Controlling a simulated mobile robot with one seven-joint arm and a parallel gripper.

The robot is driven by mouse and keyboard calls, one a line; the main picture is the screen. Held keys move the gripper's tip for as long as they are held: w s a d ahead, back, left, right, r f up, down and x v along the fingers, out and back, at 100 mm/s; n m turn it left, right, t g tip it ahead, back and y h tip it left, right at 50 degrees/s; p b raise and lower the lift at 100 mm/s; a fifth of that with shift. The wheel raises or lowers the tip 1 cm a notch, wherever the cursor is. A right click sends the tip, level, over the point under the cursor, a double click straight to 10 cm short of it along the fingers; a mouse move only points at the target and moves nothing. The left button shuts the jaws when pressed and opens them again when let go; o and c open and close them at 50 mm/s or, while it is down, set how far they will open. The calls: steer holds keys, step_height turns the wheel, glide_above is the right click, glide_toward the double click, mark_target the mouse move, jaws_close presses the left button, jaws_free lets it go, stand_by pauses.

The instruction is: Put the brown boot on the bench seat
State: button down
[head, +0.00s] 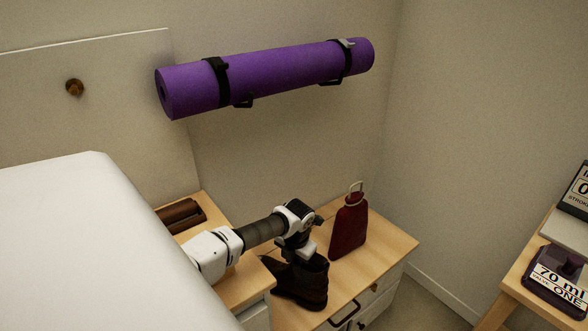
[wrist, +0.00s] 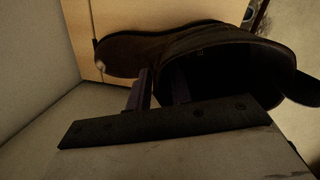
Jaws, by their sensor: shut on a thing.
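The brown boot (head: 300,282) is upright in the head view, its toe to the left, at the wooden top of a low drawer unit. I cannot tell whether its sole touches the top. My gripper (head: 301,252) comes down from above and is shut on the upper edge of the boot's shaft. In the wrist view the boot (wrist: 180,47) shows its dark opening to the right, with my gripper's fingers (wrist: 160,86) at the rim, one seemingly inside. The wooden top (head: 385,243), which looks like the bench seat, is partly hidden by boot and arm.
A dark red bottle (head: 349,228) stands just right of the boot. Dark brown rolled items (head: 181,215) lie on the adjoining wooden surface at left. A purple mat (head: 270,78) hangs on the wall above. A wooden table with a labelled device (head: 556,278) is at right.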

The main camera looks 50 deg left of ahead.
steer(key=shift+f, duration=0.55)
steer(key=c, duration=1.2)
jaws_free()
steer(key=shift+c, duration=0.2)
